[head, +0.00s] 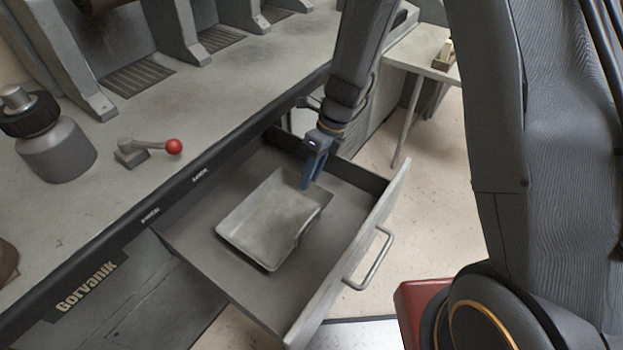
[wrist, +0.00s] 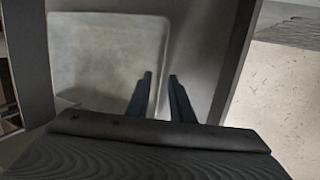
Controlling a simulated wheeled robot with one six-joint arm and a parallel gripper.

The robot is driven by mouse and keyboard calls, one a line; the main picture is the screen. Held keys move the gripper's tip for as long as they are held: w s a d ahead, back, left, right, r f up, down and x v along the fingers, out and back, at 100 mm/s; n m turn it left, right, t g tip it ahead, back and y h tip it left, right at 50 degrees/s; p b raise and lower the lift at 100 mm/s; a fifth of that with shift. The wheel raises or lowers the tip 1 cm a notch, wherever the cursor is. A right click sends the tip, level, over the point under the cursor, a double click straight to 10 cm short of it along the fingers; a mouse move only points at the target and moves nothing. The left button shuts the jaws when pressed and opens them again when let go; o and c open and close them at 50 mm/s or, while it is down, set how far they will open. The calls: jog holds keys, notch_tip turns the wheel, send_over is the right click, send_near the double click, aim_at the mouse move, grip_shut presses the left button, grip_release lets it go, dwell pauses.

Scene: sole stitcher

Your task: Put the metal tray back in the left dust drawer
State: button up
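The metal tray (head: 265,217) is a shallow grey pan. It lies inside the pulled-out drawer (head: 340,225), towards the middle of its floor. My gripper (head: 310,180) reaches down into the drawer at the tray's far right rim. In the wrist view my gripper (wrist: 160,85) has its two dark fingers apart, with a gap between them. The rim of the tray (wrist: 105,60) runs up from between the fingers; one finger appears over the tray side and the other on the drawer side. I cannot tell whether either finger touches the rim.
The drawer front has a bar handle (head: 370,262). Above the drawer is the workbench (head: 230,100) with a red-knobbed lever (head: 150,149) and a grey jar (head: 55,150). A small side table (head: 425,55) stands at the back right. Light floor (head: 420,200) is open beyond the drawer.

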jog(key=p+v, duration=0.1)
jog(key=v, duration=1)
jog(key=s+d+r+n+t+h, duration=0.1)
jog(key=s+d+r+n+h, duration=0.1)
jog(key=s+d+r+n, duration=0.3)
jog(key=s+d+r+n+h, duration=0.1)
jog(key=s+d+r+n, duration=0.5)
jog(key=s+d+n, duration=0.5)
jog(key=s+n, duration=0.2)
jog(key=n, duration=0.6)
jog(key=shift+d+r+t+h, duration=0.3)
jog(key=shift+d+t+h, duration=0.1)
jog(key=shift+s, duration=0.1)
jog(key=a+r+n+p, duration=0.1)
jog(key=a+r+p, duration=0.2)
jog(key=p, duration=0.6)
notch_tip(320, 180, up, 2)
jog(key=shift+s+a+n, duration=0.35)
jog(key=shift+a+n, duration=0.05)
